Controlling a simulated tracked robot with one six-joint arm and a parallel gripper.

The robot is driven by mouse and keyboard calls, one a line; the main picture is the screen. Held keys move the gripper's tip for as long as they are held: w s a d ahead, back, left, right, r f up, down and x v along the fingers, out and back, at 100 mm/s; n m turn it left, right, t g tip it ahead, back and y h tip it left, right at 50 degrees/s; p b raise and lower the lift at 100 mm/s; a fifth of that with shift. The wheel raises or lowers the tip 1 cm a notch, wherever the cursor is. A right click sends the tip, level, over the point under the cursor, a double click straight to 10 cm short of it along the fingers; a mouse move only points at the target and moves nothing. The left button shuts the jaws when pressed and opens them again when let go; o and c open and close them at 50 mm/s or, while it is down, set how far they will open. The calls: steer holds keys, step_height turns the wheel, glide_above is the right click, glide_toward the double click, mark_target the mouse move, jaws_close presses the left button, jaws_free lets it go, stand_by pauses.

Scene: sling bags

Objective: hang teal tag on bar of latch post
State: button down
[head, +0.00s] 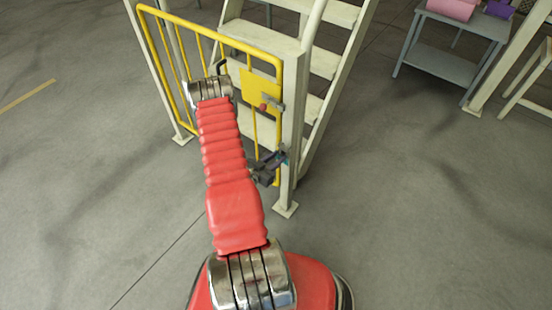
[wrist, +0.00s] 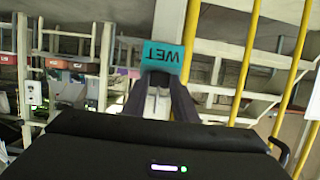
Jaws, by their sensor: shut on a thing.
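A teal tag (wrist: 161,57) with the word WET, upside down in the wrist view, stands at the tips of my gripper (wrist: 160,84). My gripper is shut on its edge. In the head view my gripper (head: 278,158) is low beside the cream latch post (head: 291,130), with only a sliver of teal showing. The post's grey latch bar (head: 274,103) sticks out near a red knob (head: 263,107), above my gripper. The tag appears apart from the bar. I cannot tell whether it touches the post. The bar is not clear in the wrist view.
A yellow gate (head: 219,39) with upright rails stands left of the post, close to my arm. Cream stairs (head: 325,62) rise behind it. A grey table (head: 455,52) with a pink roll is at the back right.

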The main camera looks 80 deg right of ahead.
steer(key=shift+f, duration=0.3)
steer(key=shift+f, duration=0.35)
steer(key=shift+f, duration=0.25)
steer(key=c, duration=1.4)
jaws_free()
steer(key=shift+o, duration=0.5)
steer(key=o, duration=0.4)
steer(key=shift+c, duration=0.2)
